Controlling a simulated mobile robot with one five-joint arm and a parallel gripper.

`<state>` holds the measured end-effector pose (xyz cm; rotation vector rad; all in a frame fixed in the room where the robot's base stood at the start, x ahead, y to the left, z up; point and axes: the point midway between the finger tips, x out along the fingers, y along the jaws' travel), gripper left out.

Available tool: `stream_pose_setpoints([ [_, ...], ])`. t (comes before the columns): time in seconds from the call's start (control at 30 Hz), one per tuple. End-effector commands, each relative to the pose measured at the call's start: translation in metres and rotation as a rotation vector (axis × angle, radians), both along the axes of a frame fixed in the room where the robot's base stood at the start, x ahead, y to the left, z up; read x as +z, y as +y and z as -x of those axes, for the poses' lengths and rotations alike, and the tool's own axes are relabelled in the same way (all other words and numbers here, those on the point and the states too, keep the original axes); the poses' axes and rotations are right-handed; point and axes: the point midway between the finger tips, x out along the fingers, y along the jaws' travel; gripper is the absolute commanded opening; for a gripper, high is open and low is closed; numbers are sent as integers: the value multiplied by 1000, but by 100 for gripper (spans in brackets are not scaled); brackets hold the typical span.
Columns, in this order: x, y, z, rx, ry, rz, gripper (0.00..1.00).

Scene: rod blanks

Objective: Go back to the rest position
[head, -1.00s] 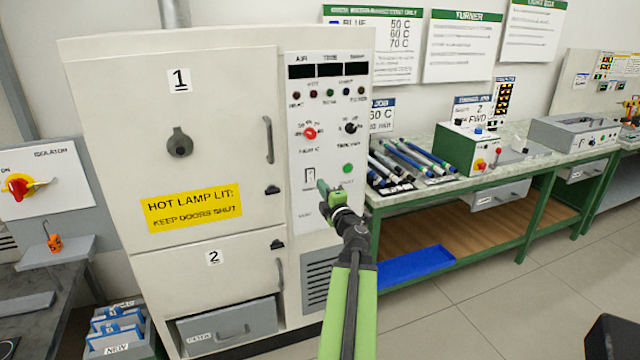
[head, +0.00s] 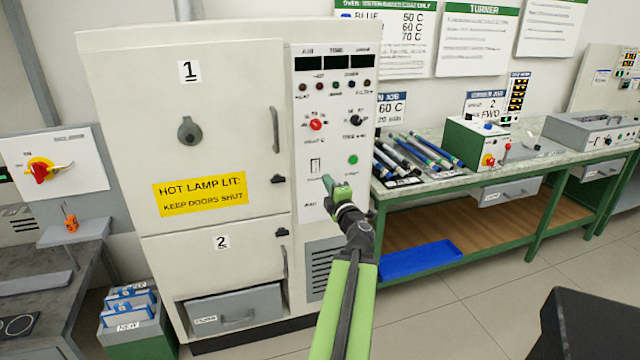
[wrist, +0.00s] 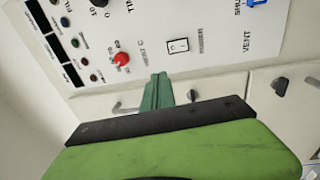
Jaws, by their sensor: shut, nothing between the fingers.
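My gripper (head: 328,184) is in front of the lower part of the oven's control panel (head: 336,110) in the head view. Its green fingers are together and hold nothing. In the wrist view the closed fingers (wrist: 157,92) point toward the panel, near the white rocker switch (wrist: 178,46) and the red knob (wrist: 121,59). A gap to the panel cannot be judged exactly. The cream oven (head: 215,110) has door 1 and door 2, both shut.
A green-framed bench (head: 480,182) with several rods (head: 425,152) and a green box machine (head: 475,145) stands to the right. A blue tray (head: 420,260) lies on its lower shelf. An isolator panel (head: 60,170) is at left.

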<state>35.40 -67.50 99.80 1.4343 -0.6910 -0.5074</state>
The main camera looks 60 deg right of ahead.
Motion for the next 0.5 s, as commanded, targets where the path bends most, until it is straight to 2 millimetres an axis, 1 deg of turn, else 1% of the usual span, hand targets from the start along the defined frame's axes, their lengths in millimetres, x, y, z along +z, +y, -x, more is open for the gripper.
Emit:
stream_pose_setpoints([
  [0.1, 0, -5, 6, -9, 0, 0, 0],
  [0.3, 0, -8, 11, -16, 0, 0, 0],
  [0.47, 0, -8, 12, -17, 0, 0, 0],
  [0.5, 0, -7, 8, -12, 0, 0, 0],
])
